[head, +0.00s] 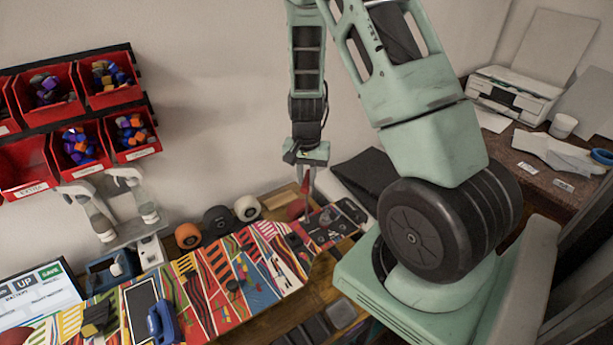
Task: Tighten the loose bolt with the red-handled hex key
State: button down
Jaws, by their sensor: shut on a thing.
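A colourful patterned board (205,290) lies on the workbench, running from the lower left to the middle right. Its right end has a dark section with small pale metal parts (325,218). My gripper (308,192) points down over this right end, with its fingers close together. It is shut on a thin, reddish tool that looks like the red-handled hex key (306,208). The key is small and mostly covered by the fingers. I cannot tell whether its tip touches a bolt. The loose bolt cannot be singled out at this size.
Orange, black and cream wheels (246,208) stand behind the board. Red bins (108,85) hang on the wall at left. A blue tool (163,322) and a dark-screened device (142,305) lie at the board's left part. A printer (512,92) stands on the right table.

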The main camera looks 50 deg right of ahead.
jog(key=shift+r+m+p, duration=0.1)
jog(key=shift+m+p, duration=0.4)
jog(key=shift+m, duration=1.5)
jog(key=shift+m+p, duration=0.75)
jog(key=shift+m, duration=1.25)
